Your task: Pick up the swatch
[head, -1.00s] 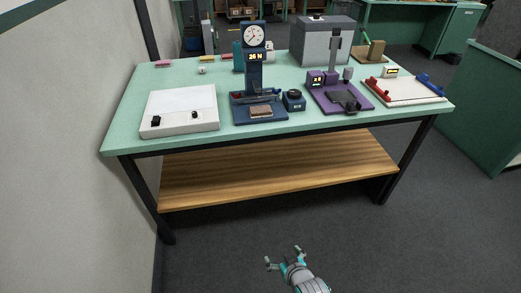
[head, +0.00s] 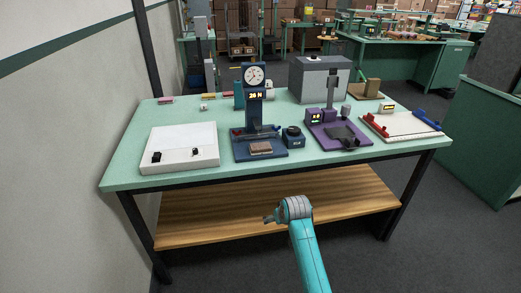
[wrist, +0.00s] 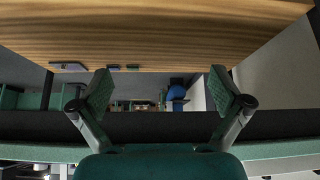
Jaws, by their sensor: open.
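A small tan-brown piece (head: 261,147), which may be the swatch, lies on the base of the blue gauge stand (head: 254,110) on the green table. Small flat pink (head: 166,100) and yellow (head: 208,97) pieces lie at the table's back left; I cannot tell if any is a swatch. My gripper (head: 270,217) is in front of the table, below its front edge and before the wooden shelf. In the wrist view, its two fingers (wrist: 160,92) are spread apart with nothing between them. No swatch can be made out in the wrist view.
The green tabletop (head: 200,180) also holds a white box (head: 180,146), a small dark-blue unit (head: 293,138), a purple stand (head: 337,130), a white board with red and blue clamps (head: 400,127), and a grey box (head: 320,78).

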